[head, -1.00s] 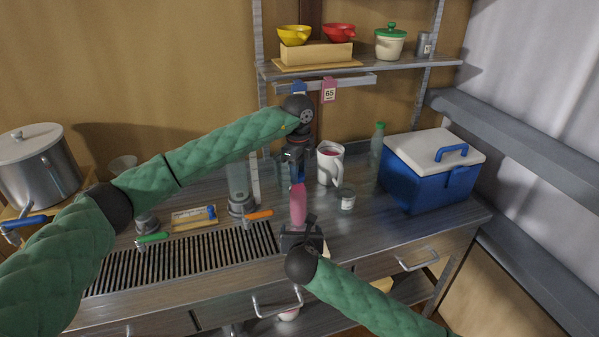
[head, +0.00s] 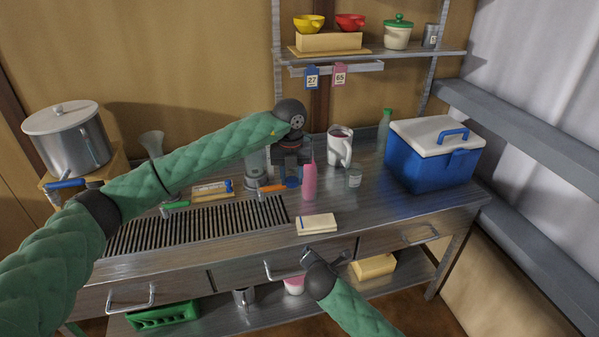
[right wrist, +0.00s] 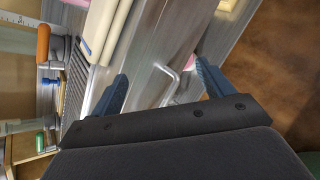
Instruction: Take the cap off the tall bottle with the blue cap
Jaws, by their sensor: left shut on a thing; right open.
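The tall pink bottle (head: 309,183) stands upright on the steel counter (head: 400,210). No blue cap shows on its top. My left gripper (head: 294,178) is beside the bottle's left side, its blue fingers pointing down. It is shut on the blue cap, which is small and hard to tell from the blue fingers. My right gripper (head: 323,256) is open and empty in front of the counter's edge; its spread fingers also show in the right wrist view (right wrist: 160,75).
A white mug (head: 340,147), a small jar (head: 354,177), a green bottle (head: 383,130) and a blue cooler (head: 425,170) stand to the right. A slatted drain (head: 200,225) lies left. Drawer handles (head: 280,272) stick out below.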

